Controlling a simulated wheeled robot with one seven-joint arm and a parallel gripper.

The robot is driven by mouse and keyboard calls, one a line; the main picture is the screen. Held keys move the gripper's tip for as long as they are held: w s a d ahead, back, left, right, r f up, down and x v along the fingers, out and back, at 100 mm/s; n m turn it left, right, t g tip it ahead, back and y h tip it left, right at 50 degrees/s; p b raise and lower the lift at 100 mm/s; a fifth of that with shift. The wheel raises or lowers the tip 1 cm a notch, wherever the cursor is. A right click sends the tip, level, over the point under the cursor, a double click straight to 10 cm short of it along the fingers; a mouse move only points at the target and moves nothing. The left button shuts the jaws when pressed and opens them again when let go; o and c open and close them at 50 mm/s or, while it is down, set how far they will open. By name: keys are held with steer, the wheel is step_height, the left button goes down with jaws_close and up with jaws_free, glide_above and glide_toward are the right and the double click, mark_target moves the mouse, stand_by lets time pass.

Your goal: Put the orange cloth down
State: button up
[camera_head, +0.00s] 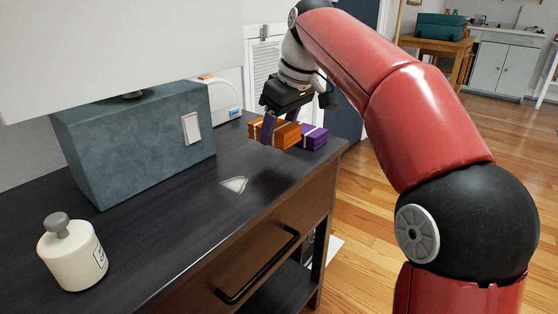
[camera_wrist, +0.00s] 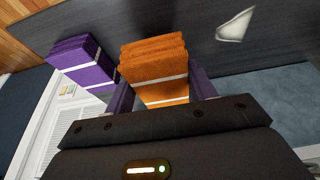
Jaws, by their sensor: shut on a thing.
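The orange cloth (camera_head: 284,132) is a folded stack with a pale band around it, at the far right part of the dark desk top. It also shows in the wrist view (camera_wrist: 155,62). My gripper (camera_head: 282,122) is above the desk with its purple fingers on either side of the orange cloth. In the wrist view the fingers (camera_wrist: 163,95) are shut on it. I cannot tell whether the cloth touches the desk top.
A purple banded cloth (camera_head: 314,137) lies close to the right of the orange one. A blue-grey block (camera_head: 140,140), a white rounded device (camera_head: 224,98), a small white piece (camera_head: 235,184) and a cream jar (camera_head: 72,255) are on the desk (camera_head: 190,220).

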mark_target(279, 162)
steer(key=shift+f+b, duration=0.8)
steer(key=shift+f, duration=1.6)
steer(key=shift+f, duration=0.1)
steer(key=o, duration=1.3)
steer(key=p+v, duration=0.4)
steer(key=v, duration=0.8)
steer(key=shift+s, duration=0.1)
